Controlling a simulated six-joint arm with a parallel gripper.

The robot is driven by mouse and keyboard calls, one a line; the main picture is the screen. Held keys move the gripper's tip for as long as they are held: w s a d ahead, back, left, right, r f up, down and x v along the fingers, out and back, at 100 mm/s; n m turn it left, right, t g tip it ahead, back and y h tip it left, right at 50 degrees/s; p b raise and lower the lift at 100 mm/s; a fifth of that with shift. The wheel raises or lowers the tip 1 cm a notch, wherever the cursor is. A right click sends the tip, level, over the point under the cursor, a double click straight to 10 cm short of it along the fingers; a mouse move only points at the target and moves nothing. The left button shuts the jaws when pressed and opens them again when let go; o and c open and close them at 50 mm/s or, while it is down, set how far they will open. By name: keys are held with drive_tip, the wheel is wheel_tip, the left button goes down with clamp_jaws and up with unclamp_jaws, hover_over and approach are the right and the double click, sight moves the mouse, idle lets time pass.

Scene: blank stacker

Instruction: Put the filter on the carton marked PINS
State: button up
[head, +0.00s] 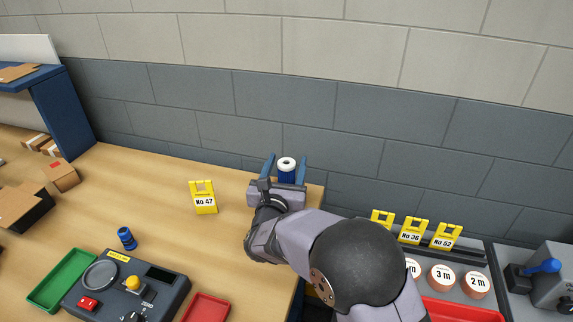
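A blue cylinder with a white ring-shaped top (286,164), which looks like the filter, sits between the two blue fingers of my gripper (286,171). My gripper appears shut on it, near the back right end of the wooden table, with the wall behind. The lower part of the cylinder is hidden by my gripper. Brown cartons stand at the left: a closed one with a red mark (62,176) and a dark-sided one (24,208) cut by the picture edge. I cannot read PINS on any carton from here.
A yellow No 47 sign (203,197) stands left of my gripper. A small blue part (127,238), green tray (62,280), scale-like device (128,290) and red tray (207,308) lie front left. A blue shelf (62,115) stands back left. The table's middle is mostly clear.

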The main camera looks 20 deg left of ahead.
drive_tip(key=shift+r, duration=0.2)
drive_tip(key=shift+s+f, duration=0.1)
drive_tip(key=shift+s, duration=0.2)
drive_tip(key=s+d+b, duration=0.1)
drive_tip(key=s+b, duration=0.1)
drive_tip(key=s, duration=0.9)
drive_tip(key=shift+s, duration=0.2)
drive_tip(key=shift+d, duration=0.15)
